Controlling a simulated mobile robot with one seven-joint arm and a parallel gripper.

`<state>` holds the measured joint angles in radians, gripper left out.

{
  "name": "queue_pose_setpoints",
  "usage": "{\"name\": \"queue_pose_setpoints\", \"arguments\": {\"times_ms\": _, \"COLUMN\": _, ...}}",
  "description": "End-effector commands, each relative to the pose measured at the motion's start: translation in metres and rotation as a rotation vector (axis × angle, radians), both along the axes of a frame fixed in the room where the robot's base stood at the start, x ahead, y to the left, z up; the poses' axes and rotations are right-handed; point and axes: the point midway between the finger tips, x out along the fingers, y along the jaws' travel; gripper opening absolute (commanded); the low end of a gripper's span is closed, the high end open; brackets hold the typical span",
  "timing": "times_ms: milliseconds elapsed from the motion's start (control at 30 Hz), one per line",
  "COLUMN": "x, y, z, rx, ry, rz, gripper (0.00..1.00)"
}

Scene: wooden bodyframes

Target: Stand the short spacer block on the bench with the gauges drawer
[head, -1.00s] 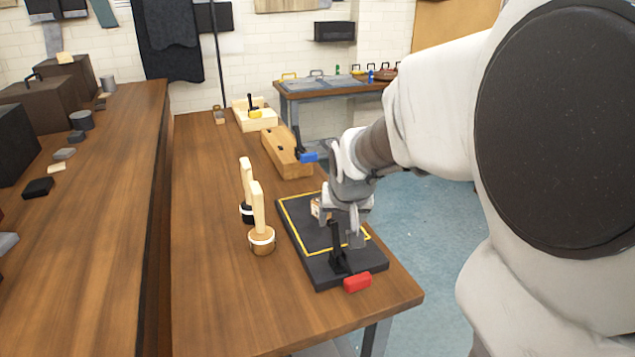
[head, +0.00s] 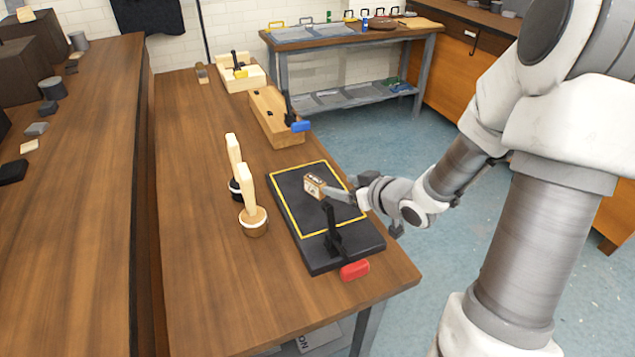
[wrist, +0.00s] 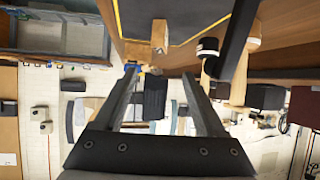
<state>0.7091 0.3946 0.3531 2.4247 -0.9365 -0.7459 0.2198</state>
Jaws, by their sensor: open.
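A small light-brown block with dark markings (head: 314,186), which looks like the short spacer block, is on the black board with a yellow outline (head: 290,195) on the near wooden bench. The block also shows in the wrist view (wrist: 159,36), ahead of the fingertips. My gripper (head: 333,192) is low, just right of the block. In the wrist view its two fingers (wrist: 160,72) are spread with nothing held between them. Whether a fingertip touches the block is unclear. A white label shows on the orange-brown cabinet bench (head: 470,34) at the back right, too small to read.
A black toggle clamp (head: 333,235) with a red handle (head: 355,270) stands at the board's near edge, close to my gripper. Blue floor is free to the right.

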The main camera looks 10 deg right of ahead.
Motion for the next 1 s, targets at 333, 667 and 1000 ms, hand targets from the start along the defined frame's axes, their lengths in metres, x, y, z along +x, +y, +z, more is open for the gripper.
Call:
{"name": "queue_pose_setpoints", "arguments": {"times_ms": 333, "x": 0.061, "y": 0.026, "z": -0.040, "rx": 0.001, "ry": 0.000, "rz": 0.002, "gripper": 0.73}}
{"name": "queue_pose_setpoints", "arguments": {"times_ms": 667, "x": 0.090, "y": 0.038, "z": -0.055, "rx": -0.001, "ry": 0.002, "rz": -0.002, "gripper": 0.73}}
{"name": "queue_pose_setpoints", "arguments": {"times_ms": 1000, "x": 0.125, "y": 0.053, "z": -0.079, "rx": 0.000, "ry": 0.002, "rz": -0.001, "gripper": 0.73}}
